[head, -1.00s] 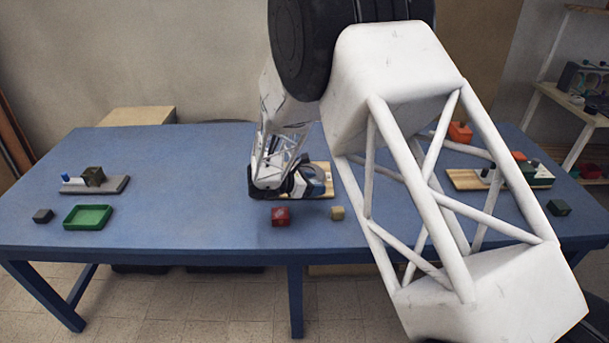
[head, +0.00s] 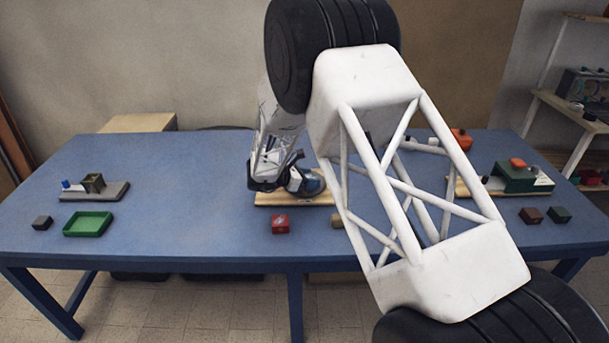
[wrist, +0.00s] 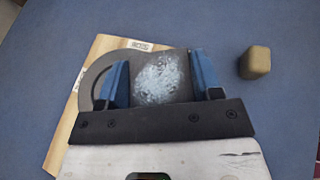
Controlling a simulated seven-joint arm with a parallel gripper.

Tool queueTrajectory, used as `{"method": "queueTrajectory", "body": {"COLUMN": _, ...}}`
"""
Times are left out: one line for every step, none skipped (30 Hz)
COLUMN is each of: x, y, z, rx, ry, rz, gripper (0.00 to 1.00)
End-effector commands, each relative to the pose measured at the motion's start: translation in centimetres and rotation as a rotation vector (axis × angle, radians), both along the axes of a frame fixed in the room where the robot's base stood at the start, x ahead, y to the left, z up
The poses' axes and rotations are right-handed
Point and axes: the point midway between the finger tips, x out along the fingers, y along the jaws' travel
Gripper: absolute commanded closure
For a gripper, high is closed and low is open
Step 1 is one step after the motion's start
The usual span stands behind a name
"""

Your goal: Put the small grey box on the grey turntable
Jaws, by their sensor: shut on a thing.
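In the wrist view the grey turntable (wrist: 92,77) is a round disc on a pale wooden board (wrist: 62,140). My gripper (wrist: 160,78) has its two blue fingers over the disc, one on each side of a dark grey piece with a pale speckled patch, which I take to be the small grey box (wrist: 157,78). The box covers part of the disc; I cannot tell whether it touches it. In the head view my gripper (head: 306,182) is low over the board (head: 268,199), and box and disc are hard to make out there.
A tan box (wrist: 255,62) stands right of the board. A red box (head: 281,225) is in front. At left are a green tray (head: 88,224), a dark box (head: 41,223) and a grey base (head: 105,191). Brown (head: 531,215) and dark green (head: 559,215) boxes stand at right.

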Motion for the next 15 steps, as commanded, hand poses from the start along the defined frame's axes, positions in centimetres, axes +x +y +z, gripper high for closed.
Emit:
{"method": "queueTrajectory", "body": {"x": 0.7, "y": 0.1, "z": -0.2, "rx": 0.000, "ry": 0.000, "rz": -0.001, "gripper": 0.64}}
{"method": "queueTrajectory", "body": {"x": 1.2, "y": 0.2, "z": -0.2, "rx": 0.000, "ry": 0.000, "rz": 0.000, "gripper": 0.64}}
{"method": "queueTrajectory", "body": {"x": 1.7, "y": 0.3, "z": -0.2, "rx": 0.000, "ry": 0.000, "rz": 0.000, "gripper": 0.64}}
{"method": "queueTrajectory", "body": {"x": 2.1, "y": 0.4, "z": -0.3, "rx": 0.000, "ry": 0.000, "rz": 0.000, "gripper": 0.64}}
{"method": "queueTrajectory", "body": {"x": 2.5, "y": 0.4, "z": -0.3, "rx": 0.000, "ry": 0.000, "rz": 0.000, "gripper": 0.64}}
{"method": "queueTrajectory", "body": {"x": 3.1, "y": 0.6, "z": -0.3, "rx": 0.000, "ry": -0.001, "rz": 0.000, "gripper": 0.64}}
{"method": "queueTrajectory", "body": {"x": 3.5, "y": 0.6, "z": -0.4, "rx": 0.000, "ry": -0.001, "rz": 0.000, "gripper": 0.64}}
{"method": "queueTrajectory", "body": {"x": 3.8, "y": 0.7, "z": -0.4, "rx": 0.000, "ry": 0.000, "rz": 0.000, "gripper": 0.64}}
{"method": "queueTrajectory", "body": {"x": 4.3, "y": 0.8, "z": -0.5, "rx": 0.000, "ry": 0.001, "rz": 0.000, "gripper": 0.64}}
{"method": "queueTrajectory", "body": {"x": 4.8, "y": 0.9, "z": -0.5, "rx": 0.000, "ry": 0.001, "rz": 0.000, "gripper": 0.64}}
{"method": "queueTrajectory", "body": {"x": 5.2, "y": 0.9, "z": -0.5, "rx": 0.000, "ry": 0.000, "rz": 0.000, "gripper": 0.64}}
{"method": "queueTrajectory", "body": {"x": 5.7, "y": 1.0, "z": -0.6, "rx": 0.000, "ry": 0.000, "rz": 0.000, "gripper": 0.64}}
{"method": "queueTrajectory", "body": {"x": 6.1, "y": 1.1, "z": -0.6, "rx": 0.000, "ry": 0.000, "rz": 0.000, "gripper": 0.64}}
{"method": "queueTrajectory", "body": {"x": 6.4, "y": 1.2, "z": -0.7, "rx": 0.000, "ry": 0.000, "rz": 0.000, "gripper": 0.64}}
{"method": "queueTrajectory", "body": {"x": 6.9, "y": 1.2, "z": -0.7, "rx": 0.000, "ry": -0.001, "rz": 0.000, "gripper": 0.64}}
